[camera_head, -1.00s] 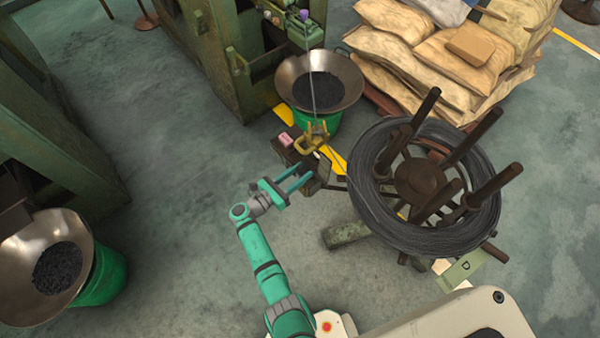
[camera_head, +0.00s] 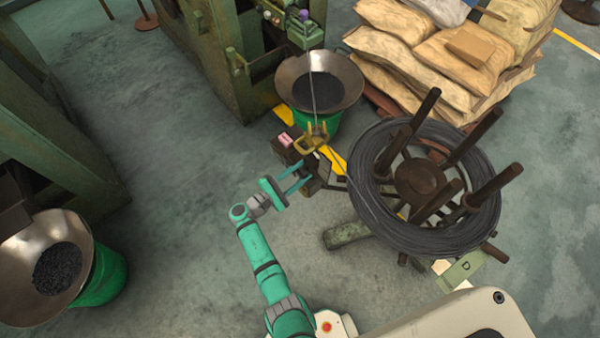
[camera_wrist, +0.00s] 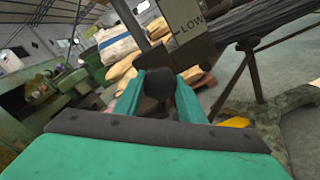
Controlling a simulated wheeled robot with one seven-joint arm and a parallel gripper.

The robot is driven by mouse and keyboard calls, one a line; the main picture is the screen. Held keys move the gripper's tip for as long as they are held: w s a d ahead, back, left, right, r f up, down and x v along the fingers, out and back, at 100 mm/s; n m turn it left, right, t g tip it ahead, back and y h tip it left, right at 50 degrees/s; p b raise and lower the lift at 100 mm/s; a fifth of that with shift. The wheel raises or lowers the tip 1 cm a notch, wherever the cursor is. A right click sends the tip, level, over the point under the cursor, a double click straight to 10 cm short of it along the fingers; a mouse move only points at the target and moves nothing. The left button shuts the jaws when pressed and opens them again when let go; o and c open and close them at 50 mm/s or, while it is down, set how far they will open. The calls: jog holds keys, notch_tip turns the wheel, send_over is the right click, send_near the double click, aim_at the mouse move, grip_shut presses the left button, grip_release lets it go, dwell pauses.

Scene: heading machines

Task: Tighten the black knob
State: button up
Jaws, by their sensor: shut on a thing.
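The black knob (camera_wrist: 158,84) shows in the wrist view between the two teal fingers of my gripper (camera_wrist: 158,92). The fingers are closed on its sides. Behind the knob is a grey part marked "LOW" (camera_wrist: 186,20). In the head view my gripper (camera_head: 302,179) reaches the dark box-like machine (camera_head: 288,154) beside the wire coil stand. The knob itself is too small or hidden to make out in the head view.
A large wire coil (camera_head: 365,190) on a stand with upright posts is right of my gripper. A metal bowl (camera_head: 293,84) on a green drum stands beyond, near a green machine (camera_head: 225,80). Stacked sacks (camera_head: 390,62) lie at the back right.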

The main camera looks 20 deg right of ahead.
jog(key=m, duration=0.5)
jog(key=shift+a, duration=0.1)
jog(key=shift+m, duration=2.5)
jog(key=shift+s, duration=0.1)
jog(key=o, duration=1)
jog(key=shift+o, duration=0.2)
jog(key=v, duration=1)
jog(key=shift+a, duration=0.35)
jog(key=shift+s, duration=0.1)
